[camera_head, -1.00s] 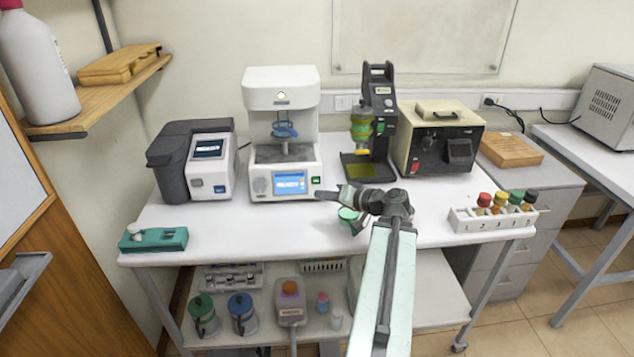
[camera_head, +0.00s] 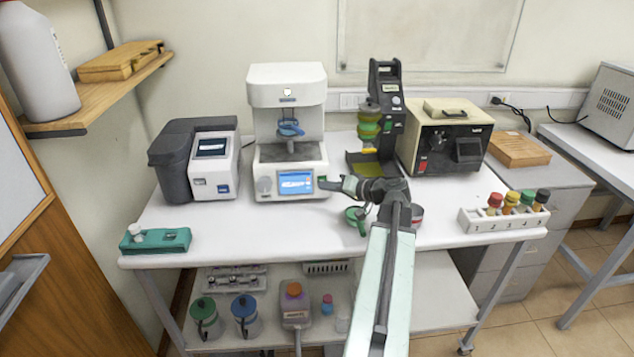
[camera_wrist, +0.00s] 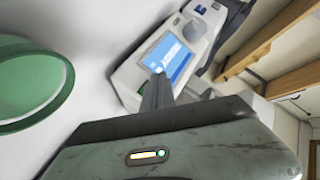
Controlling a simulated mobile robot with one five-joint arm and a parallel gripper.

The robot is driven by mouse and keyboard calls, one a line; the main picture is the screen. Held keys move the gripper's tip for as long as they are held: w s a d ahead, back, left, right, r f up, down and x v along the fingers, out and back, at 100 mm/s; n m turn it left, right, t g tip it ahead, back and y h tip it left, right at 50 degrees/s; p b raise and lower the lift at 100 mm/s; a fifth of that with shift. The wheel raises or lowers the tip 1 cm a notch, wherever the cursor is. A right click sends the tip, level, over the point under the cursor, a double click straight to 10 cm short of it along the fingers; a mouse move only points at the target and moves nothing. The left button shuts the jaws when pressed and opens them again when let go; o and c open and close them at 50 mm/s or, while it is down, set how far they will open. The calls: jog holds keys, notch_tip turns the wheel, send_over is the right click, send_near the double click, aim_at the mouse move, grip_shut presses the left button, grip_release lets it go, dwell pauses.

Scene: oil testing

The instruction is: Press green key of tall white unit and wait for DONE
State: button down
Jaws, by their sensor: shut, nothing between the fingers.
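The tall white unit (camera_head: 287,85) stands at the back of the white table, its blue screen (camera_head: 296,183) lit with text too small to read. A small part of its green key (camera_head: 322,180) shows right of the screen. My gripper (camera_head: 328,184) is shut and empty, with its tip at the key. I cannot tell whether it touches or presses the key.
A green round container (camera_head: 356,215) is below my wrist, and large at left in the wrist view (camera_wrist: 30,88). A black stand (camera_head: 385,110) and beige box (camera_head: 445,140) are right of the unit. A grey analyser (camera_head: 210,165) is left. A bottle rack (camera_head: 500,220) sits front right.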

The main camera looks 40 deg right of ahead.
jog(key=shift+w+d+f, duration=0.25)
jog(key=shift+w+d, duration=0.25)
dwell(0.7)
jog(key=shift+d, duration=0.1)
dwell(0.9)
jog(key=shift+w+d, duration=0.25)
jog(key=shift+w, duration=0.05)
jog(key=shift+w+d+f+b, duration=0.15)
jog(key=shift+w+d+b, duration=0.1)
jog(key=shift+w+b, duration=0.05)
dwell(0.6)
dwell(0.4)
jog(key=shift+s+a+r, duration=0.2)
jog(key=shift+s+a, duration=0.3)
jog(key=shift+s, duration=0.15)
jog(key=shift+a, duration=0.1)
